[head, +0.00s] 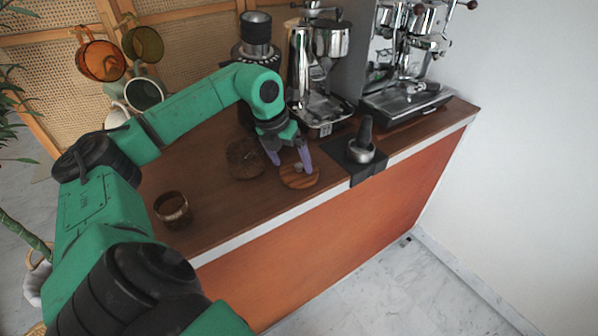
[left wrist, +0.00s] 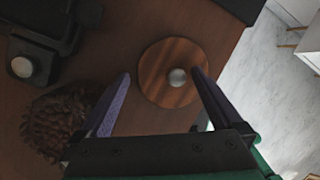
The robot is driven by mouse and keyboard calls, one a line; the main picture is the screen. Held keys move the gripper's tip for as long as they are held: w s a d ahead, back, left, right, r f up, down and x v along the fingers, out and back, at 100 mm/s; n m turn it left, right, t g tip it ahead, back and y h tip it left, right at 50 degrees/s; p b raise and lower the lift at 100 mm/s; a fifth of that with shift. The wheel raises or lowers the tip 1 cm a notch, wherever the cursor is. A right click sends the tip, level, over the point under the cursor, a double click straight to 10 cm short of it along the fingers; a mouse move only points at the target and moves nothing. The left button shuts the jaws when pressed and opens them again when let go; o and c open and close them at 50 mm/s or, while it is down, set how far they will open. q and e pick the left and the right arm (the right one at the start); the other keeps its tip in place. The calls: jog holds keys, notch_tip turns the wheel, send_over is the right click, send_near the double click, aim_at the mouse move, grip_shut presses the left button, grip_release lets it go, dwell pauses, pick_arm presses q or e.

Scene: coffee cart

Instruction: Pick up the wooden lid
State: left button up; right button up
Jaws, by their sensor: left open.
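The wooden lid (head: 303,180) is a round, striped brown disc with a small grey knob. It lies flat on the dark wooden counter near the front edge. It also shows in the left wrist view (left wrist: 160,88), with its knob (left wrist: 177,77) between the fingers' lines, nearer the right finger. My left gripper (head: 290,160) is open and empty, pointing down at the lid, with its purple fingers on either side of the knob in the head view. I cannot tell whether the fingertips touch the lid. My right gripper is not in view.
A brown, rough-textured round object (head: 244,160) sits just left of the lid. A brown cup (head: 172,210) is at the counter's left front. Coffee machines (head: 405,60) and a grinder line the back.

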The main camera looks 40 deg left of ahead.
pick_arm(q)
jog(key=c, duration=1.2)
jog(key=shift+r, duration=0.1)
jog(key=shift+c, duration=0.2)
